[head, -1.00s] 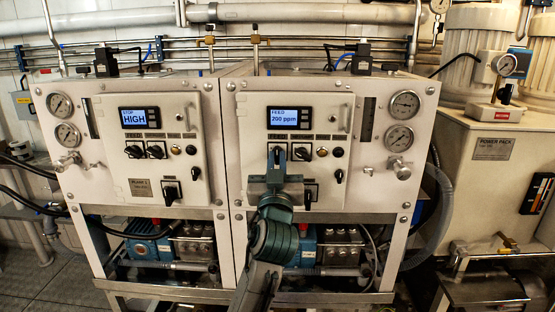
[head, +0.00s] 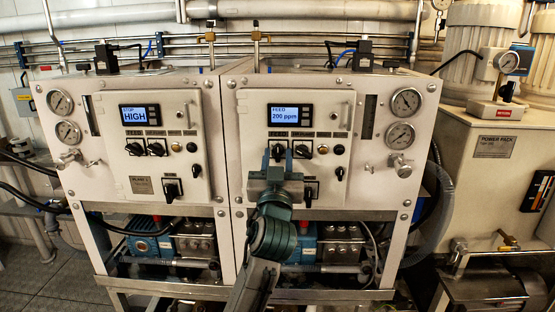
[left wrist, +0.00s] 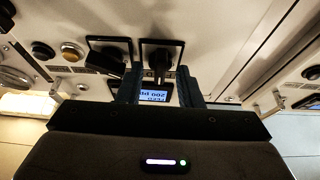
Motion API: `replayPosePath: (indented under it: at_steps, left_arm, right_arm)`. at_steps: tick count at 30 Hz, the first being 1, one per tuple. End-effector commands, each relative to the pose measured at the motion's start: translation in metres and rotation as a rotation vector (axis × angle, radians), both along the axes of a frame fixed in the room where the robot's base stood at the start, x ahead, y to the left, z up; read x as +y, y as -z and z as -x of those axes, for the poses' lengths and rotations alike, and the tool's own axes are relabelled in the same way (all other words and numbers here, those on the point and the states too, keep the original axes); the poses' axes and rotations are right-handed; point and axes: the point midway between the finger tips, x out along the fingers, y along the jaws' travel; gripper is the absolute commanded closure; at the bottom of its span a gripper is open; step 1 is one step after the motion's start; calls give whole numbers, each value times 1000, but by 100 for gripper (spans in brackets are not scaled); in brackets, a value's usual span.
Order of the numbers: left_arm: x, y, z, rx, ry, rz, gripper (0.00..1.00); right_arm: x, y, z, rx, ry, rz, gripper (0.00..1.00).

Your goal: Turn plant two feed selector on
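Plant two's feed selector (left wrist: 160,62) is a black knob on a square black plate, its handle looking vertical in the left wrist view, where the panel appears upside down. In the head view my gripper largely covers it. My left gripper (head: 277,157) is in front of it; the left wrist view shows the two fingers (left wrist: 159,88) apart, one on each side of the knob, with a gap showing. Whether a finger touches the knob I cannot tell. Plant two's display (head: 284,115) is lit blue and reads FEED, 200 ppm. My right gripper is not in view.
A second selector (head: 303,151) sits close to the right of the feed selector, with round buttons beyond it. A larger rotary switch (head: 309,193) is below. Plant one's panel (head: 203,106) is at left, its display (head: 134,117) reading STOP, HIGH.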

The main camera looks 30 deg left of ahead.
Motion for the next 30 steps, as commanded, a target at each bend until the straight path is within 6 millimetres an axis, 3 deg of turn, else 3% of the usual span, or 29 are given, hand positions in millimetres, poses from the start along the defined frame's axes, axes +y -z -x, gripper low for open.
replayPosePath:
  at_steps: [5,18,30]
  left_arm:
    - [-5,6,8,0,2,2,67]
    - [-41,37,68,1,1,5,67]
    - [-51,42,85,0,0,-1,67]
  right_arm:
    - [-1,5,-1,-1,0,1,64]
    - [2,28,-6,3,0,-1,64]
    - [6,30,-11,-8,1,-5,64]
